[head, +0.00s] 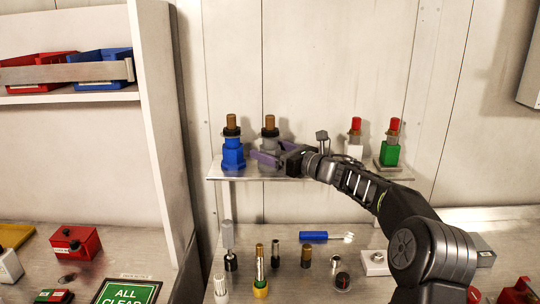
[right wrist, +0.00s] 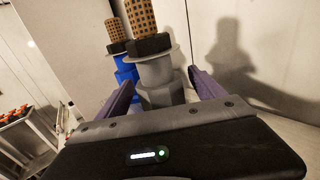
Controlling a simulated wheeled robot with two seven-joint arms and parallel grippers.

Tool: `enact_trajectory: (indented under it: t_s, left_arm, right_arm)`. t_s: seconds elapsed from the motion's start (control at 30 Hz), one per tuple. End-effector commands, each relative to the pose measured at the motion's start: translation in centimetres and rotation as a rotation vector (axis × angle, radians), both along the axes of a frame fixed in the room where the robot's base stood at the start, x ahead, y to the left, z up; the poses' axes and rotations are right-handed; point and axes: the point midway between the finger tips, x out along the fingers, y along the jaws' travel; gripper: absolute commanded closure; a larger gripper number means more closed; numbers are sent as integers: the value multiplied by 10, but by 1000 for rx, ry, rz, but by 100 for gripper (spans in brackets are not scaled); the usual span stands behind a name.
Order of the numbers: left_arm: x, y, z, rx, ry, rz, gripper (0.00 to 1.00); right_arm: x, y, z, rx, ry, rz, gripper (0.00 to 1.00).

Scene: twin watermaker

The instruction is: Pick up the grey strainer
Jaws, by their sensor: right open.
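The grey strainer (head: 269,142) stands upright on the raised shelf in the head view, with a brown mesh top and a black collar. It also shows in the right wrist view (right wrist: 158,72), where its grey body is between my purple fingers. My right gripper (head: 266,153) reaches in from the right at shelf height and is open around the lower body of the strainer. In the right wrist view, my right gripper (right wrist: 160,80) has a finger on each side; contact cannot be told. The strainer's base is partly hidden by the gripper. My left gripper is not in view.
A similar blue strainer (head: 232,146) stands close to the left of the grey one. A white one (head: 354,140) and a green one (head: 390,147), both red-topped, stand right on the shelf (head: 240,176), behind my arm. Several small parts and a blue-handled tool (head: 313,235) lie on the bench below.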

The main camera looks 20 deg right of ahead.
Motion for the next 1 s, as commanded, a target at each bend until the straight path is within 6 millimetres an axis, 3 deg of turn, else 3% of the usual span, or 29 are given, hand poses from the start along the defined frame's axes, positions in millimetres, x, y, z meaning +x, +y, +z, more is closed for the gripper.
enact_trajectory:
  t_s: [0.17,1.0]
  left_arm:
    - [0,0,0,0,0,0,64]
    - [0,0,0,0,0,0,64]
  right_arm:
    - [0,0,0,0,0,0,23]
    - [0,0,0,0,0,0,91]
